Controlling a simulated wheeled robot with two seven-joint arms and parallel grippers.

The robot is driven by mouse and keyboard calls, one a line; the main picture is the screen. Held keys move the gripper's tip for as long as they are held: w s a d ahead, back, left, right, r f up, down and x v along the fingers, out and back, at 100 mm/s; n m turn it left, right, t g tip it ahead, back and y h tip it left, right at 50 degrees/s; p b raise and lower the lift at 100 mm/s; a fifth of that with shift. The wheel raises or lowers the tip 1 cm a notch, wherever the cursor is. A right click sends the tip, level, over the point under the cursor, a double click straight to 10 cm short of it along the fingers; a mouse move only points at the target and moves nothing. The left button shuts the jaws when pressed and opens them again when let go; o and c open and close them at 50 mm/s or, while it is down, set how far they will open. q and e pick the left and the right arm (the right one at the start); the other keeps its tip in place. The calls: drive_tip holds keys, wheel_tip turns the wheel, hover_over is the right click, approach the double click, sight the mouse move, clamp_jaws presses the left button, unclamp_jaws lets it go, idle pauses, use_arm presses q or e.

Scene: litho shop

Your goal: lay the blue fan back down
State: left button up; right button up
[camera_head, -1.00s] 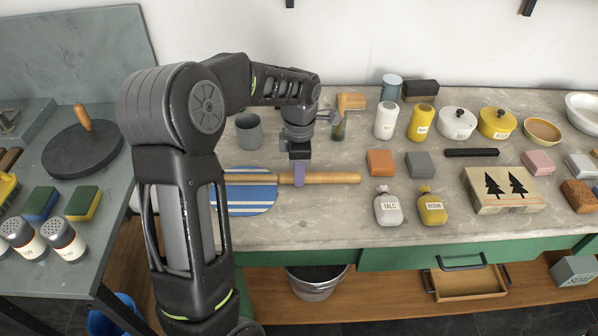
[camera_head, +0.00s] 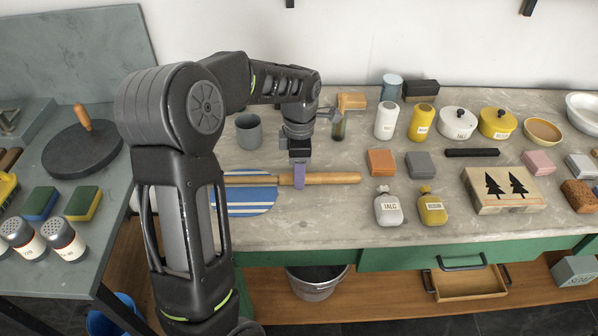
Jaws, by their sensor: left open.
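The blue fan (camera_head: 250,201) lies flat on the stone-topped bench, with pale stripes across its blue face. Its wooden handle (camera_head: 335,178) points to the right along the bench. My arm hides the fan's left part. My left gripper (camera_head: 299,182) points down at the handle, close to where it meets the fan's face. Its purple finger shows in front of the handle. The jaws are open around or just over the handle; the far finger is hidden. My right gripper is not in view.
A grey cup (camera_head: 248,131) stands behind the fan. An orange block (camera_head: 381,162), a grey block (camera_head: 419,165) and a talc bag (camera_head: 388,208) stand to the right of the handle. The bench in front of the handle is clear.

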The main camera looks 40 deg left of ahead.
use_arm(q)
wheel_tip(320, 180, up, 7)
drive_tip(key=shift+d+r, duration=0.1)
idle(1.1)
